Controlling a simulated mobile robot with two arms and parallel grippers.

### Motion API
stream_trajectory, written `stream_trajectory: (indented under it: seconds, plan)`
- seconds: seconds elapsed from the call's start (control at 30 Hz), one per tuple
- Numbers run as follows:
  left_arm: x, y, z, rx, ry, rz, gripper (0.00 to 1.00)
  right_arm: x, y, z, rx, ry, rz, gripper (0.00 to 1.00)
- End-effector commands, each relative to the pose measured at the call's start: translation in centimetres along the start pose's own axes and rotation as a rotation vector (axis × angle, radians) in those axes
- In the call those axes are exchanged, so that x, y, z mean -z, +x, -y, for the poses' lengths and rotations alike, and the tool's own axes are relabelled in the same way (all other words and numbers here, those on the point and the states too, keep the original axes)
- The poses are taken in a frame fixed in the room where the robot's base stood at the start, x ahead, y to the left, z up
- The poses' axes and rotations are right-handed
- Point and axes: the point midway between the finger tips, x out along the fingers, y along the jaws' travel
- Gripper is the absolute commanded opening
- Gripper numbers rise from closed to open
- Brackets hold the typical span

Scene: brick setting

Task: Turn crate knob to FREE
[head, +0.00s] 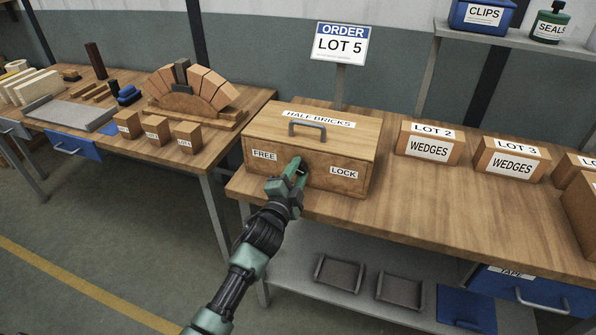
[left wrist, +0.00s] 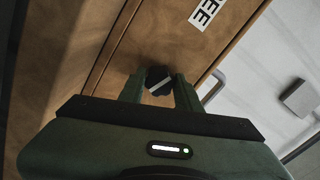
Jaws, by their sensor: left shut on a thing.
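The wooden crate (head: 318,138) stands on the bench with a HALF BRICKS label and a dark handle on its lid. Its front carries a FREE label (head: 264,155) at left and a LOCK label (head: 343,172) at right. My left gripper (head: 300,166) is at the front between the labels, shut on the knob, which it mostly hides in the head view. In the left wrist view the dark knob (left wrist: 158,80) with a pale line across it sits between the fingers; part of the FREE label (left wrist: 207,12) shows beyond. I cannot tell which label the line points to. My right gripper is not in view.
Boxes marked LOT 2 (head: 430,143) and LOT 3 (head: 513,158) stand right of the crate. An ORDER LOT 5 sign (head: 341,44) rises behind it. A second bench with a brick arch (head: 193,90) is at left. Bare bench top lies in front of the boxes.

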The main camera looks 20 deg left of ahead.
Motion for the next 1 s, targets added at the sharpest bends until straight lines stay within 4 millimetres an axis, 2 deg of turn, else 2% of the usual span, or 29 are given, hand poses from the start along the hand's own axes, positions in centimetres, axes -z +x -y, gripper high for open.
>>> stream_trajectory:
  seconds: [0.4, 1.0]
  plan:
    - [-0.08, -0.03, -0.09, -0.002, -0.25, 0.002, 0.0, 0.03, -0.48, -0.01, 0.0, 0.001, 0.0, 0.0]
    - [-0.1, -0.04, -0.17, -0.002, -0.308, 0.003, 0.0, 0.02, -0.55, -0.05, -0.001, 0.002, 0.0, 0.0]
